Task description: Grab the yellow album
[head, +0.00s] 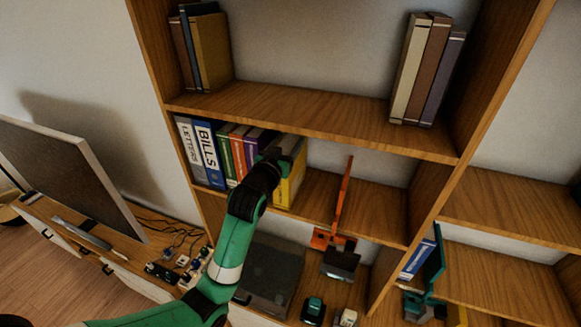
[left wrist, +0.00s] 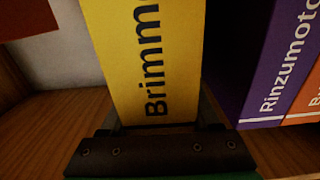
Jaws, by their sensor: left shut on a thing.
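The yellow album (head: 288,186) stands upright at the right end of a row on the middle shelf. In the left wrist view the yellow album (left wrist: 145,60) fills the centre, its spine showing dark letters that begin "Brimm". My left gripper (head: 275,163) is at its spine. In the wrist view the left gripper (left wrist: 158,126) has its fingers on both sides of the album and is shut on it. The wrist hides part of the album in the head view. My right gripper is not in view.
A purple album (left wrist: 258,75) stands close beside it, with an orange one beyond. An orange bookend (head: 342,200) stands right of the album, with free shelf between.

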